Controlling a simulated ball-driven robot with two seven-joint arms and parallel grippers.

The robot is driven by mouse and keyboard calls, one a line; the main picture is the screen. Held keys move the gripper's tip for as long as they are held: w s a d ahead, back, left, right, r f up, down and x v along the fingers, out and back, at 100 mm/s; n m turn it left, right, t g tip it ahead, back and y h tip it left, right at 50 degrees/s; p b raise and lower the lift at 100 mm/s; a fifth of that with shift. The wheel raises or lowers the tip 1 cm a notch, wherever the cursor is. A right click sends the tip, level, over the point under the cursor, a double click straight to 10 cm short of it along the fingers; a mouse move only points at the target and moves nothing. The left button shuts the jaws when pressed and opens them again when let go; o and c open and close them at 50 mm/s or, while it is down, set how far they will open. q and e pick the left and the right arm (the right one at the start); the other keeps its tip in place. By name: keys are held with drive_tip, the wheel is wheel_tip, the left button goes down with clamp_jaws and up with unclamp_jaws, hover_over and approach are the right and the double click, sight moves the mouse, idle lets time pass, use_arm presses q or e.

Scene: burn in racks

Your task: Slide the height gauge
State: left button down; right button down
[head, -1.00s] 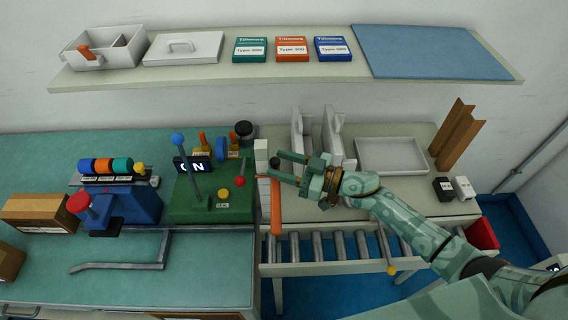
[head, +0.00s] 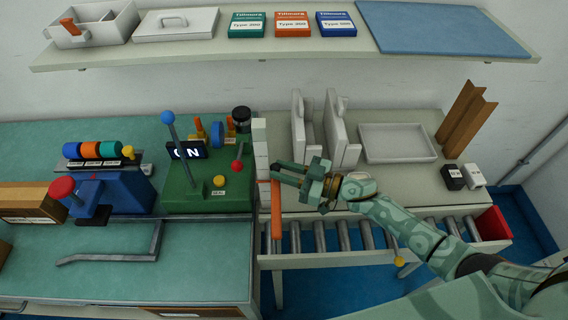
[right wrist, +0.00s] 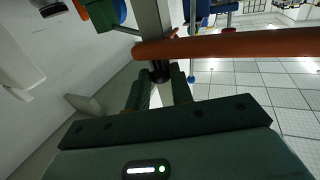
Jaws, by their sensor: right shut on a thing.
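The height gauge is a pale upright post (head: 260,150) with a long orange bar (head: 277,209) that sticks out toward me, between the green control box and the roller conveyor. In the right wrist view the orange bar (right wrist: 240,45) crosses the grey post (right wrist: 150,20), with a black knob (right wrist: 158,73) just below the crossing. My right gripper (head: 276,172) reaches in from the right at the post. It is shut on the black knob, which its fingers mostly hide in the head view. My left gripper is out of view.
The green box (head: 208,190) with levers stands left of the post. Two white bracket-like parts (head: 340,130) and a shallow tray (head: 397,143) sit behind and right. The roller conveyor (head: 340,238) runs in front. A shelf (head: 200,50) hangs above.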

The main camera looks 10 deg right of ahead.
drive_tip(key=shift+f, duration=0.15)
drive_tip(key=c, duration=1.2)
unclamp_jaws()
drive_tip(key=v, duration=1.6)
drive_tip(key=shift+s+d, duration=0.15)
drive_tip(key=shift+d, duration=0.05)
